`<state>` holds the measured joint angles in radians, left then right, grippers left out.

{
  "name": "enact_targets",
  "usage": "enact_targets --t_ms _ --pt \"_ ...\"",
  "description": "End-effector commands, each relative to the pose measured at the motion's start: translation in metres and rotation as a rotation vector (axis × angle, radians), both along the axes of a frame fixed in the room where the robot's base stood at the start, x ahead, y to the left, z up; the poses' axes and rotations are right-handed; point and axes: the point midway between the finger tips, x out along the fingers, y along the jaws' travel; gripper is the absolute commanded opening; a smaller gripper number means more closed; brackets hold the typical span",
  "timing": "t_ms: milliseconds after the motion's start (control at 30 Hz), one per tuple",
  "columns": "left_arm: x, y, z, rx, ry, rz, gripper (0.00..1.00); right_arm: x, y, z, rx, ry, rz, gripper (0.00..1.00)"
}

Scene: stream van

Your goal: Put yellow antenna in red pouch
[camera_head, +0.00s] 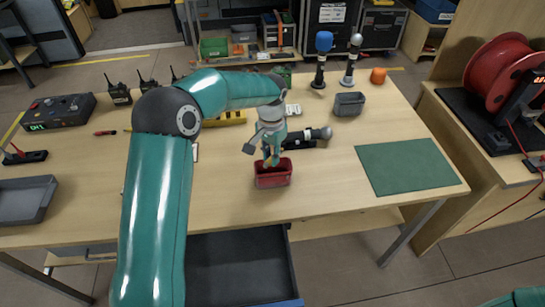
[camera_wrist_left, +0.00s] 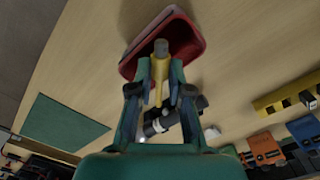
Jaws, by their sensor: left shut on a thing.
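The red pouch (camera_head: 274,177) is a small open-topped red container on the wooden table, near the front middle. It also shows at the top of the left wrist view (camera_wrist_left: 186,38). My left gripper (camera_head: 269,157) is above the pouch, pointing down. It is shut on the yellow antenna (camera_wrist_left: 160,72), which has a grey tip. In the left wrist view the antenna's tip overlaps the pouch opening; I cannot tell how deep it sits. The antenna is mostly hidden in the head view. My right gripper is not in view.
A dark microphone (camera_head: 312,137) lies just behind the pouch. A grey bin (camera_head: 349,103) and a green mat (camera_head: 407,167) are to the right. Handheld radios (camera_head: 120,94) and a grey tray (camera_head: 26,200) are on the left. An open drawer (camera_head: 240,265) is below the table's front edge.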

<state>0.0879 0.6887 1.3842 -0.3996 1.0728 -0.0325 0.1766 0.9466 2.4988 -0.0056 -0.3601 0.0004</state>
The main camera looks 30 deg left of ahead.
Motion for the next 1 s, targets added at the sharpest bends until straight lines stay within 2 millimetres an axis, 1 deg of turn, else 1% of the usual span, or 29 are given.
enact_targets --t_ms 33,100,367,733,867,900,967,1000 --pt "0.0 0.0 -0.006 0.0 0.002 0.0 0.0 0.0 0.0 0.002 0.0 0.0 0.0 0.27" --pt "0.0 0.0 -0.01 0.0 0.0 0.001 0.0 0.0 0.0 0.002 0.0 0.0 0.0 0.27" --pt "0.0 0.001 -0.012 0.0 -0.002 0.002 0.0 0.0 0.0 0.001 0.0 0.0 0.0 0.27" --pt "0.0 0.001 -0.023 0.0 -0.001 0.002 0.0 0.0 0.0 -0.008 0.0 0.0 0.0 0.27" --pt "0.0 0.001 -0.023 0.0 -0.001 0.001 0.0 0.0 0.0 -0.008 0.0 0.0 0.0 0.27" --pt "0.0 0.001 -0.023 0.0 -0.001 0.001 0.2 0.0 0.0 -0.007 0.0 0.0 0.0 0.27" --pt "0.0 0.0 -0.023 0.0 -0.001 0.001 0.3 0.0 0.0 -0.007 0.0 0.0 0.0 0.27" --pt "0.0 0.0 -0.023 0.0 -0.001 0.001 0.36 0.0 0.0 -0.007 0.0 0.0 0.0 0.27"
